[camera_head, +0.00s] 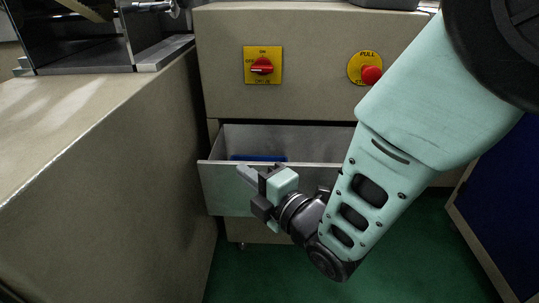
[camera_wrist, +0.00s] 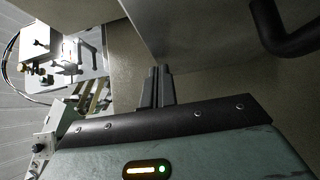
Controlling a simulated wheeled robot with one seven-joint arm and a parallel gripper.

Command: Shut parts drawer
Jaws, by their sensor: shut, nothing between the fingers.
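The parts drawer (camera_head: 225,184) is a grey metal drawer that stands open below the control panel in the head view. Its inside shows, with a blue thing (camera_head: 258,158) in it. My gripper (camera_head: 246,174) is shut and empty, in front of the left part of the drawer front. In the wrist view my shut fingers (camera_wrist: 160,72) point toward a beige surface. A grey panel, likely the drawer front (camera_wrist: 200,30), and a black handle (camera_wrist: 284,30) show at upper right there. I cannot tell whether the fingers touch the drawer.
The beige cabinet (camera_head: 225,80) carries a red rotary switch (camera_head: 262,66) and a red stop button (camera_head: 371,75) above the drawer. A beige machine body (camera_head: 110,190) stands close at left. A blue cabinet (camera_head: 505,200) stands at right. Green floor (camera_head: 240,280) is open below.

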